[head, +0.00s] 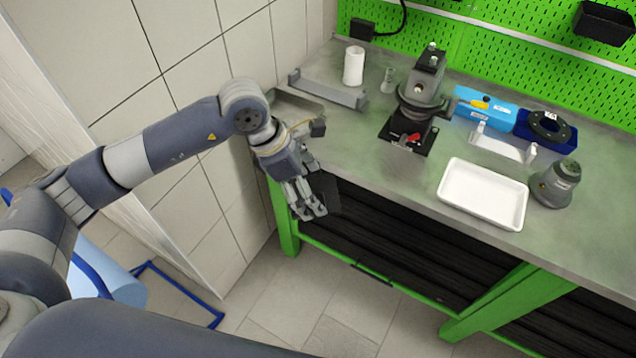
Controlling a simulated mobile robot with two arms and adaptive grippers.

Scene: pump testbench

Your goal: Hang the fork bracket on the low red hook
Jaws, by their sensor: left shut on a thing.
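My left gripper (308,211) hangs in front of the bench's left front corner, fingers pointing down. It is shut on a dark, flat piece (326,192), which I take to be the fork bracket. The piece is partly behind the fingers and blends with the dark space under the bench, so its shape is unclear. I see no low red hook. The only clear red part is a small one (412,139) on the base of the pump fixture (425,90). My right gripper is out of view.
The workbench (380,170) carries a white tray (483,193), a grey pump part (556,183), a blue case (484,108), a dark blue holder with a black ring (549,127) and a white cylinder (354,66). A green pegboard (490,50) stands behind. A tiled wall is at left.

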